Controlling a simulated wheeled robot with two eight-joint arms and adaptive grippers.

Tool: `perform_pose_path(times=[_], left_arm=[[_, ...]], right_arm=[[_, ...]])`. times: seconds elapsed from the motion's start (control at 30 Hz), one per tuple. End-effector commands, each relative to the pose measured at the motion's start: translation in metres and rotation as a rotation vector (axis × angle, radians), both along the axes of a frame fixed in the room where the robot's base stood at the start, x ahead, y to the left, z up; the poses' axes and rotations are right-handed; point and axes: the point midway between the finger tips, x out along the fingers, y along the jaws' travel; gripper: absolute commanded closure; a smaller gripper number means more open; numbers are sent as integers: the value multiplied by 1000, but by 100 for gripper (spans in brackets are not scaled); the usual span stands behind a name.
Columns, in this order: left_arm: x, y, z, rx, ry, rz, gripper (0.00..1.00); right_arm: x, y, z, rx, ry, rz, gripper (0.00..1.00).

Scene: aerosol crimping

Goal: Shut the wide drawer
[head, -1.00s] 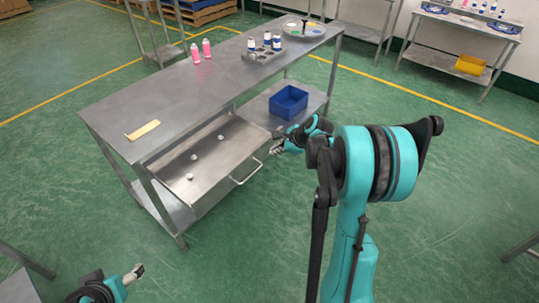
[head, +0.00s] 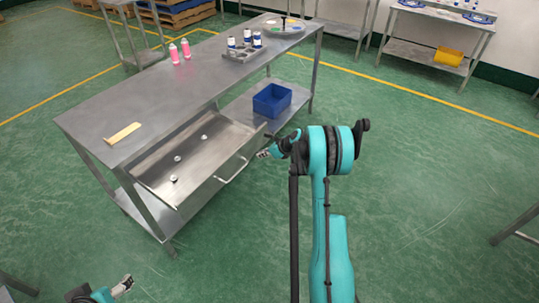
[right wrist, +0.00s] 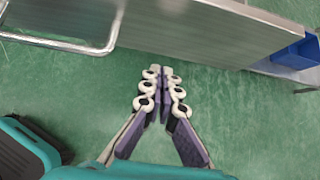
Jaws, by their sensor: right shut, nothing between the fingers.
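The wide drawer (head: 205,180) is a shallow steel tray pulled out from under the workbench, with a few small white pieces lying in it. Its bar handle (head: 232,170) is on the front face; the handle also shows at the top left of the right wrist view (right wrist: 112,35). My right gripper (head: 263,153) is just right of the handle near the drawer's right end, apart from it. In the right wrist view its fingertips (right wrist: 162,70) are together and empty, below the drawer front in the picture. My left gripper (head: 122,286) is at the bottom left, far from the drawer; its jaws are too small to read.
The workbench (head: 185,90) carries a tan strip (head: 123,133), pink bottles (head: 180,50), a grey holder with blue-and-white cans (head: 240,52) and a round plate. A blue bin (head: 272,100) stands on the lower shelf. The green floor before the drawer is clear.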

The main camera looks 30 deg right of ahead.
Motion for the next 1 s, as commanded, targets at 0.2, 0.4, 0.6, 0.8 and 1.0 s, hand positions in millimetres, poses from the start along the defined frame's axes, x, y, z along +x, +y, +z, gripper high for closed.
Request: perform_pose_path(times=[0.2, 0.4, 0.6, 0.8, 1.0], left_arm=[[0, 0, -10, 0, 0, 0, 29], [0, 0, -11, 0, 0, 0, 29], [0, 0, -11, 0, 0, 0, 29], [0, 0, -11, 0, 0, 0, 29], [0, 0, -12, 0, 0, 0, 29]], right_arm=[[28, 12, 1, 0, 0, 1, 100], [35, 15, 2, -1, 0, 1, 100], [35, 15, 3, 0, 0, 0, 100], [37, 16, 2, 0, 0, 1, 100], [56, 24, 2, -1, 0, 4, 100]])
